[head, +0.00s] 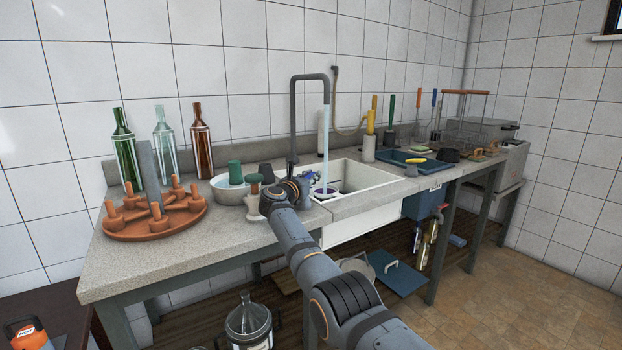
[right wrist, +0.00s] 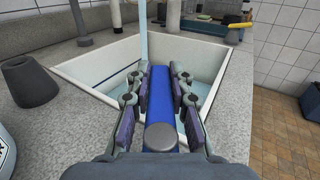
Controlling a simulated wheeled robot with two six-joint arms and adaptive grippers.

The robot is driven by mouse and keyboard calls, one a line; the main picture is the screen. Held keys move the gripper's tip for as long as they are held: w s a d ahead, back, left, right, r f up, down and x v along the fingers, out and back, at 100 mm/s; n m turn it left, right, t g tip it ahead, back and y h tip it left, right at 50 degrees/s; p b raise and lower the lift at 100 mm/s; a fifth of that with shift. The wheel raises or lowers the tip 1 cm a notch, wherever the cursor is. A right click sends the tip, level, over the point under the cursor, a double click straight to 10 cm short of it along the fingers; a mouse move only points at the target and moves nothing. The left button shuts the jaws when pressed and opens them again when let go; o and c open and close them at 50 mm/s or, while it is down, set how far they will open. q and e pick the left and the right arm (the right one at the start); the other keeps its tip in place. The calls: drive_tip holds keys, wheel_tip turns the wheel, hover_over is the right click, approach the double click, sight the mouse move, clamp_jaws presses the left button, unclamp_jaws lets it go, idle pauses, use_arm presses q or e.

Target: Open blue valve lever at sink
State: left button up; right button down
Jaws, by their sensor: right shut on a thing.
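The blue valve lever (right wrist: 158,105) is a blue bar with a grey round knob at its near end. It runs between the two fingers of my right gripper (right wrist: 159,82), which is shut on it. In the head view my right gripper (head: 318,190) is at the near left corner of the sink (head: 375,180), and my own arm hides most of the lever. A pale blue stream of water (head: 326,140) falls from the grey tap (head: 293,110) into the sink. My left gripper is not in view.
A terracotta rack (head: 150,222) with pegs and several bottles stand at the left on the grey counter (head: 110,270). Stoppers and a bowl (head: 228,192) sit close left of my right gripper. Brushes, a blue tray (head: 405,162) and a wire rack (head: 475,128) are at the right.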

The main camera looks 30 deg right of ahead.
sight(311, 174)
drive_tip(key=shift+f, duration=0.1)
drive_tip(key=c, duration=1.2)
unclamp_jaws()
wheel_tip(311, 174, up, 10)
drive_tip(key=shift+r, duration=0.1)
drive_tip(key=shift+c, duration=0.5)
